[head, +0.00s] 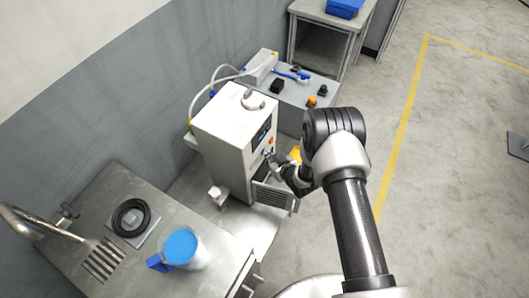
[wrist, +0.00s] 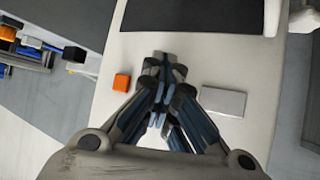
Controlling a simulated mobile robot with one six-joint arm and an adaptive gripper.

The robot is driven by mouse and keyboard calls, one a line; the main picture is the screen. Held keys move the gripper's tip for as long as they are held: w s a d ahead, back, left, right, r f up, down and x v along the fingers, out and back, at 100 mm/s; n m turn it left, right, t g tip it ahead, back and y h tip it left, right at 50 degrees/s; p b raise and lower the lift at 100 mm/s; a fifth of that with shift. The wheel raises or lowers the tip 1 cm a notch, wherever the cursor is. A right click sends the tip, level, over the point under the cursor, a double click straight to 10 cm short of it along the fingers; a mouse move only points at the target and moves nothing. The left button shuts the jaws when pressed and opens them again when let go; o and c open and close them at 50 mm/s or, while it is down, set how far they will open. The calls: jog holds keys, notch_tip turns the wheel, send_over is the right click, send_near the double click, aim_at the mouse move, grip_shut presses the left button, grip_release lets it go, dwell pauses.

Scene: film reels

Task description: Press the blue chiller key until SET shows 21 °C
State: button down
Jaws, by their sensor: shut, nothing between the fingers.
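The white chiller (head: 222,135) stands against the wall, with a dark display (head: 262,132) on its front. The display also shows at the top of the wrist view (wrist: 195,14), but no digits can be read. My gripper (head: 270,156) is at the chiller's front, below the display. In the wrist view my gripper (wrist: 165,62) is shut and empty, with its fingertips over the panel between an orange key (wrist: 122,82) and a pale rectangular plate (wrist: 223,102). I cannot make out the blue key; the fingers may cover it. Whether the tips touch the panel cannot be told.
A grey bench (head: 290,92) with knobs and a blue-handled item stands behind the chiller. A steel counter (head: 90,215) at lower left bears a black coil (head: 131,217) and a container with a blue top (head: 182,246).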

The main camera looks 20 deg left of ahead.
jog(key=shift+d, duration=0.85)
jog(key=shift+s, duration=0.1)
jog(key=shift+s+d+p, duration=0.15)
jog(key=shift+d, duration=1.1)
jog(key=shift+s+d+p, duration=0.1)
jog(key=shift+d+p, duration=0.05)
jog(key=shift+d, duration=1.1)
